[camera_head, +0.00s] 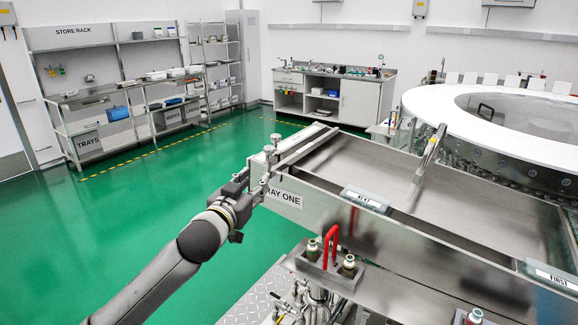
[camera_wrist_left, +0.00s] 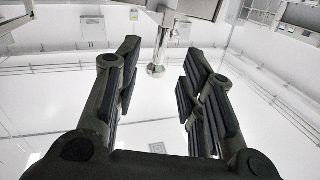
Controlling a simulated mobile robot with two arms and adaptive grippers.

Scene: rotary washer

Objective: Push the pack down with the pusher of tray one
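Tray one (camera_head: 380,235) is a long, shallow metal tray labelled TRAY ONE. A metal bar (camera_head: 303,146), apparently the pusher, lies across its left end, with a short upright post and knob (camera_head: 270,153) at the near corner. My left gripper (camera_head: 258,178) is at that corner, beside the post. In the left wrist view, the open left gripper (camera_wrist_left: 160,56) has the post and its round end (camera_wrist_left: 155,70) between its fingers, with gaps visible on both sides. I cannot make out a pack in the tray. My right gripper is out of view.
A tilted metal bar (camera_head: 427,160) crosses the tray further right. The round white washer (camera_head: 420,101) stands behind it. A stand with a red handle (camera_head: 331,245) and capped fittings is in front. Green floor (camera_head: 130,225) is clear at left, before the store rack (camera_head: 120,85).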

